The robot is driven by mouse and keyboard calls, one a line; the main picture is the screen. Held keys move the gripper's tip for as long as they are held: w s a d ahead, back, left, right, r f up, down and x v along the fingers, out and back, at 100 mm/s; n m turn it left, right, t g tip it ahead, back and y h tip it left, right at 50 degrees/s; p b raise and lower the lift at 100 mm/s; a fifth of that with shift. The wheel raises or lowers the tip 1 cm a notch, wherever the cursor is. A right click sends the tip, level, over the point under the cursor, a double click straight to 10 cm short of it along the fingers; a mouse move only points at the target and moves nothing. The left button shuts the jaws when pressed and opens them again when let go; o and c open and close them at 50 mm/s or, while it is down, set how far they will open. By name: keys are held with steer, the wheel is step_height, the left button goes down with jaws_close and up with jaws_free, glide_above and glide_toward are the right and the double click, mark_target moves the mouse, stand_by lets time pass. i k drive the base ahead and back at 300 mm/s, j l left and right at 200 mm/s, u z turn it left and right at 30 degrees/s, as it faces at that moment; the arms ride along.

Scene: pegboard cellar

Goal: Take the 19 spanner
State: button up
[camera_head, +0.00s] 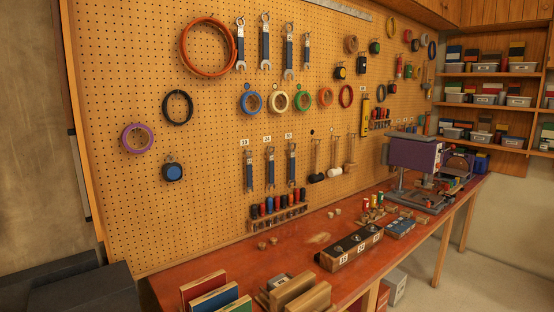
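Three blue-handled spanners hang in a row on the pegboard: a left one (249,171), a middle one (270,168) and a right one (292,164). A small white number tag sits above each. The tags are too small to read surely, so I cannot tell which spanner is the 19. Several more blue-handled spanners hang higher up, among them one at the upper left (240,45) and one at the upper right (306,52). My gripper is not in view.
A red-brown bench (225,262) runs below the pegboard (215,120). Below the spanners is a rack of dark and red handles (279,207). A long block (345,250) with number tags, upright boards (205,292) and a purple machine (415,155) stand on the bench. Mallets hang right of the spanners.

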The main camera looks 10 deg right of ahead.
mark_target(249, 184)
steer(key=i+l+z, duration=0.15)
steer(key=i+l, duration=0.3)
steer(key=i+l+z, duration=0.1)
steer(key=i+l, duration=0.3)
steer(key=i, duration=0.15)
steer(key=i+l+z, duration=0.15)
steer(key=i+l, duration=0.2)
steer(key=i, duration=0.15)
steer(key=i+l+z, duration=0.1)
steer(key=i+l, duration=0.2)
steer(key=i, duration=0.25)
